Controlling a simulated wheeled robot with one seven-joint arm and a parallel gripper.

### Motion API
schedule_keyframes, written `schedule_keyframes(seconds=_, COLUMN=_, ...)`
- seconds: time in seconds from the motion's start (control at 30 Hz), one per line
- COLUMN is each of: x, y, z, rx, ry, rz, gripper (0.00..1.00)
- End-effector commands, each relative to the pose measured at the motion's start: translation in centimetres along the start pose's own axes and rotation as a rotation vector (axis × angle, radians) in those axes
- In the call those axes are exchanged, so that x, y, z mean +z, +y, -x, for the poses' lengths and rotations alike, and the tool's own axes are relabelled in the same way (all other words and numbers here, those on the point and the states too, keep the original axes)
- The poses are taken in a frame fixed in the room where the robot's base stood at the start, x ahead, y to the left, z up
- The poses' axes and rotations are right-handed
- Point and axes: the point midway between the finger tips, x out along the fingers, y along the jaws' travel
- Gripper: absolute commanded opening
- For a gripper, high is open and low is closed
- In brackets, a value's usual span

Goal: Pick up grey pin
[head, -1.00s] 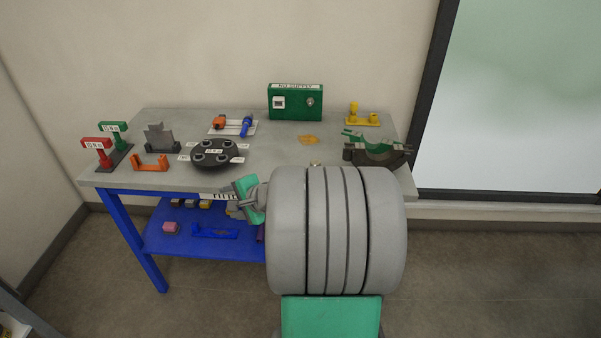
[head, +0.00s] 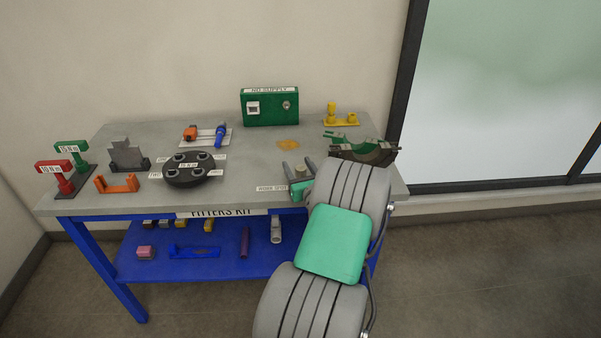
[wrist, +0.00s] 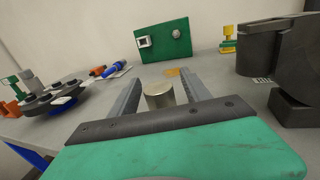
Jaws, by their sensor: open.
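The grey pin (wrist: 159,96), a short metallic cylinder with a pale top, stands upright on the bench. In the wrist view it is between the two fingers of my gripper (wrist: 163,80), with gaps at both sides. My gripper is open and holds nothing. In the head view my gripper (head: 298,166) is low over the front right of the bench, and the pin (head: 301,169) shows small between its fingers. The pin's lower part is hidden by my gripper body in the wrist view.
A dark clamp with a green strap (head: 362,149) stands close on the right. A black round plate (head: 190,172) lies to the left. A green box (head: 269,107) and a yellow fitting (head: 341,116) are at the back. The bench (head: 255,160) is clear left of my gripper.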

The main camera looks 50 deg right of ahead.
Motion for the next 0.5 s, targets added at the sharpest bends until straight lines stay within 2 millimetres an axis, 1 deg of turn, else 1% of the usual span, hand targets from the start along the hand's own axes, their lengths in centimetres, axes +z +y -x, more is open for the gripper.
schedule_keyframes(seconds=0.07, x=-0.04, y=0.06, z=-0.53, rx=0.000, ry=0.001, rz=-0.001, gripper=0.56)
schedule_keyframes(seconds=0.23, x=-0.06, y=-0.04, z=-0.55, rx=-0.001, ry=0.001, rz=0.000, gripper=0.56)
schedule_keyframes(seconds=0.27, x=-0.07, y=-0.04, z=-0.54, rx=-0.001, ry=0.001, rz=0.000, gripper=0.54)
schedule_keyframes(seconds=0.5, x=-0.06, y=-0.06, z=-0.51, rx=-0.002, ry=0.001, rz=0.001, gripper=0.34)
